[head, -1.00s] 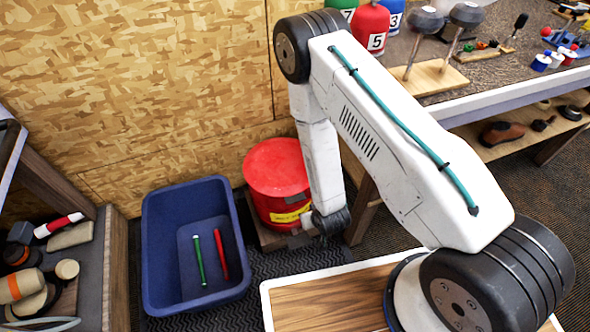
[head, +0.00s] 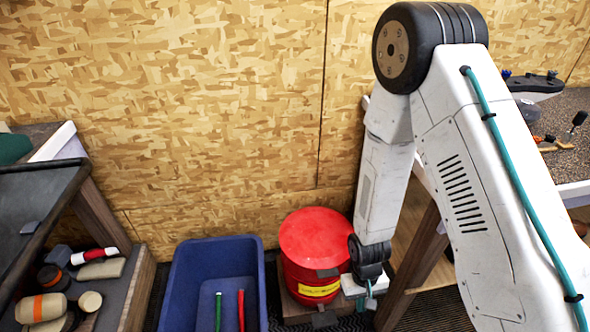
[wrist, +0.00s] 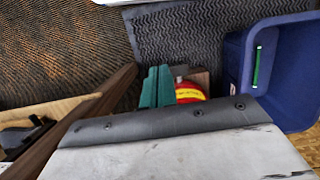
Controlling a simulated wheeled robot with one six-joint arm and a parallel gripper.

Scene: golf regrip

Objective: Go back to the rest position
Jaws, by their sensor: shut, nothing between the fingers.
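My arm reaches up and folds down at the right of the head view. My gripper (head: 370,302) hangs at its lower end, just right of the red round can (head: 316,240), partly hidden and small there. In the wrist view my gripper (wrist: 157,87) shows as two teal fingers close together, shut with nothing between them. The can's red and yellow part (wrist: 189,92) shows just beyond the fingers. Whether they touch the can, I cannot tell.
A blue bin (head: 212,252) stands left of the can, with a green grip (head: 218,311) and a red grip (head: 241,310) inside. A shelf with tools (head: 75,290) is at left. A workbench (head: 573,150) is at right. A wooden wall (head: 200,100) stands behind.

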